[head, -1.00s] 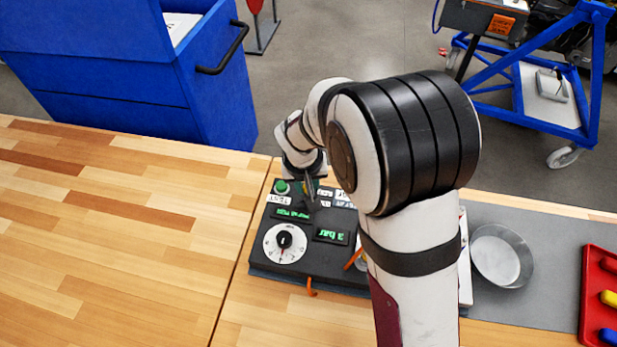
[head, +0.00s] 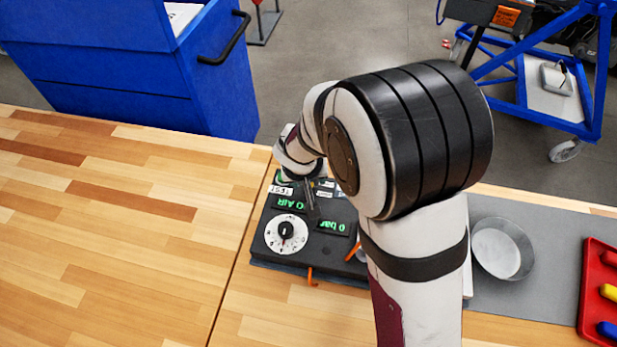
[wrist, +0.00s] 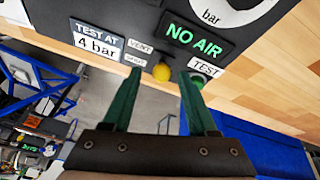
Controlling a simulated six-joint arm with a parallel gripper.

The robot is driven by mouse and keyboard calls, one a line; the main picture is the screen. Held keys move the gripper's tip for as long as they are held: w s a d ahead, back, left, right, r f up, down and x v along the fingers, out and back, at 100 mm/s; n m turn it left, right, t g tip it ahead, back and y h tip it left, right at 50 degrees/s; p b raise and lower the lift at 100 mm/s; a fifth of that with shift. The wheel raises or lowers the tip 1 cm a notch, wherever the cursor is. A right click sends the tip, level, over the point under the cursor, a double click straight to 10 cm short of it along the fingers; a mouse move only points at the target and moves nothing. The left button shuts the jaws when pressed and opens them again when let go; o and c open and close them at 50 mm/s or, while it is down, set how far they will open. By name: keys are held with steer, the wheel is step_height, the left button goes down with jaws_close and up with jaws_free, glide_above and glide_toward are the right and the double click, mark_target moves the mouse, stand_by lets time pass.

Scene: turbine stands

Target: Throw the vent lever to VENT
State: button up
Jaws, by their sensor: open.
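The black test panel (head: 262,252) lies on the bench, left of my arm. In the wrist view, a yellow ball knob (wrist: 161,72), seemingly the vent lever's end, is beside the VENT label (wrist: 139,47) and a second small label below it. My gripper (wrist: 158,75) is open, its green fingertips on either side of the yellow knob; whether they touch it I cannot tell. The lever's shaft is not clearly visible, so its position is unclear. The display (wrist: 193,40) reads NO AIR. In the head view another display (head: 333,227) reads 0 bar.
A green button (wrist: 197,82) by the TEST label is close to the right finger. A white dial (head: 286,234) is on the panel's near left. A metal bowl (head: 502,250) and red tray (head: 597,262) stand right of my arm. The left bench is clear.

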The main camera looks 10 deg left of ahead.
steer(key=shift+r, duration=0.15)
steer(key=v, duration=1.5)
steer(key=shift+r, duration=0.25)
steer(key=shift+s, duration=0.15)
steer(key=s+d+m+g, duration=0.2)
steer(key=s+d+m, duration=0.15)
steer(key=d, duration=0.55)
steer(key=s+d+m+g, duration=0.1)
steer(key=s+d+m, duration=0.1)
steer(key=s, duration=0.5)
steer(key=s+d+f+m+g+y, duration=0.1)
steer(key=s+d+m, duration=0.2)
steer(key=s, duration=0.5)
steer(key=shift+s+d+f+m+g+y, duration=0.25)
steer(key=shift+d+m+g+y, duration=0.1)
steer(key=shift+d, duration=0.25)
